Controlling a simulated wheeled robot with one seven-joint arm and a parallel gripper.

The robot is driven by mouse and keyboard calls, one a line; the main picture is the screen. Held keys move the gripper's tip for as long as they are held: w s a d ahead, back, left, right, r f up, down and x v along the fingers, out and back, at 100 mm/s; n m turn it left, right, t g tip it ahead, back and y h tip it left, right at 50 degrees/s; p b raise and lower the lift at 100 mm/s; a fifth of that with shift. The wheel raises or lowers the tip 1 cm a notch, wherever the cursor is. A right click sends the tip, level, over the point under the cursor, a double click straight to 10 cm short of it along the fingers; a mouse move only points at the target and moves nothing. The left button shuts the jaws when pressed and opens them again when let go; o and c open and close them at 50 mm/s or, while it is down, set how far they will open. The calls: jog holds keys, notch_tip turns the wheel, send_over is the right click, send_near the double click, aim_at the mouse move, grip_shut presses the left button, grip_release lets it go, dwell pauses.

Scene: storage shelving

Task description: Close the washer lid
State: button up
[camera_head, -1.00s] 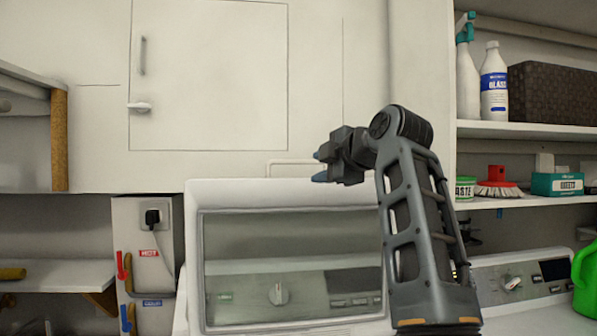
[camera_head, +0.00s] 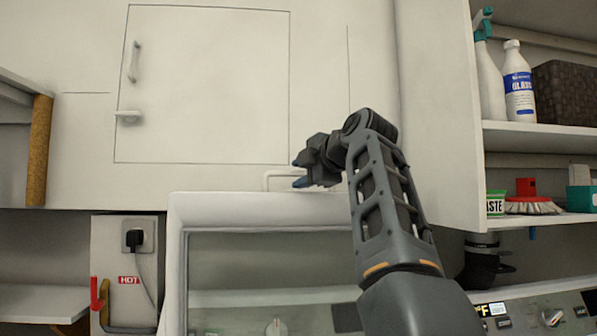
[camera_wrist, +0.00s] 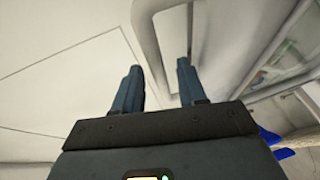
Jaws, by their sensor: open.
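The washer lid (camera_head: 265,212) stands raised in the head view, a white frame around a clear window, with control knobs showing through the window. My gripper (camera_head: 299,176) is at the lid's top edge, right of its middle, with its fingers pointing left. A thin white handle-like loop (camera_head: 268,176) shows just behind the fingertips. In the wrist view my gripper (camera_wrist: 158,85) is open, its two dark fingers apart with nothing between them. A white rounded frame (camera_wrist: 147,38) lies beyond the fingers there. I cannot tell whether the fingers touch the lid.
A wall cabinet door (camera_head: 205,85) with a handle is behind the lid. At right, shelves hold bottles (camera_head: 519,85), a dark basket (camera_head: 566,95) and a red brush (camera_head: 528,203). A plug socket (camera_head: 134,236) is at left. A second control panel (camera_head: 540,308) is at lower right.

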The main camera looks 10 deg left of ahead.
jog(key=shift+x, duration=0.9)
grip_shut()
